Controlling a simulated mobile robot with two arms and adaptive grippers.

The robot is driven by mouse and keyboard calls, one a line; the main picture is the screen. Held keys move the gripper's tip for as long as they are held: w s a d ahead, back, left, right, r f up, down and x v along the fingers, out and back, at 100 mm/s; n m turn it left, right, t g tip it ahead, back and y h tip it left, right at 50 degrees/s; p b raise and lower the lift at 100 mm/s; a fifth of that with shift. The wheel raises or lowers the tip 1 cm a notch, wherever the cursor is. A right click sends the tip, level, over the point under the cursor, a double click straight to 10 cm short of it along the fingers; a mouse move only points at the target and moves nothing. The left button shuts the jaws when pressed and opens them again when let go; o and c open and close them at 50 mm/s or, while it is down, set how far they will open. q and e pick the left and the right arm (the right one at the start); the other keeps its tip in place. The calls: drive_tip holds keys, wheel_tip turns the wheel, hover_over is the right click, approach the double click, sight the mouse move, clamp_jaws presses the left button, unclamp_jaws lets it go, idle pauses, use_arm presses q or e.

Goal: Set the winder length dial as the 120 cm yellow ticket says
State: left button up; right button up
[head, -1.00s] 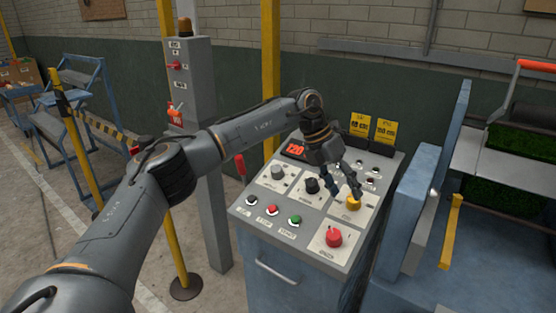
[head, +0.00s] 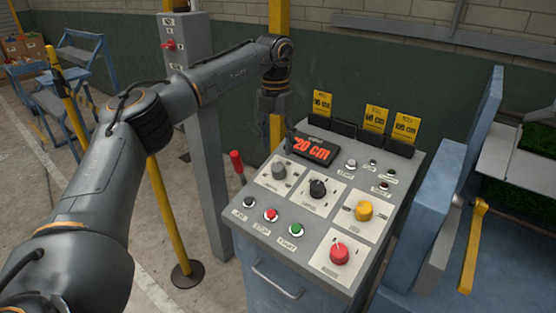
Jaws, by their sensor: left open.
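The winder panel (head: 300,222) carries a grey dial (head: 279,172), a black dial (head: 317,189), a yellow dial (head: 364,211) and a red knob (head: 340,254). Their labels are too small to read, so I cannot tell which is the length dial. The red-lit display (head: 317,150) reads "20 cm", with its left end unclear. Three yellow tickets stand behind it: left (head: 322,103), middle (head: 375,118) and right (head: 405,125). Their numbers are hard to read. My left gripper (head: 277,128) is open, pointing down beside the display's left end, apart from the dials. My right gripper is out of view.
A grey post (head: 203,130) and a yellow pole (head: 165,215) stand left of the panel. A blue machine frame (head: 430,205) with a yellow lever (head: 473,245) stands close on the right.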

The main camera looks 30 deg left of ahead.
sight(278, 166)
use_arm(q)
wheel_tip(278, 166, down, 6)
drive_tip(key=shift+r+p, duration=0.15)
drive_tip(key=shift+p, duration=0.2)
drive_tip(key=shift+d+f, duration=0.1)
drive_tip(key=shift+f, duration=0.15)
drive_tip(key=shift+w+f, duration=0.1)
drive_tip(key=shift+f, duration=0.15)
drive_tip(key=c, duration=1.2)
drive_tip(key=shift+o, duration=0.2)
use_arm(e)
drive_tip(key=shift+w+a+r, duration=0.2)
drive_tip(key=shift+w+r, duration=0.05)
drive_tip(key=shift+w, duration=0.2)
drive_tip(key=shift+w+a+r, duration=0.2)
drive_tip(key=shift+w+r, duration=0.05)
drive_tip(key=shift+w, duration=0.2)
use_arm(q)
drive_tip(key=shift+r, duration=0.1)
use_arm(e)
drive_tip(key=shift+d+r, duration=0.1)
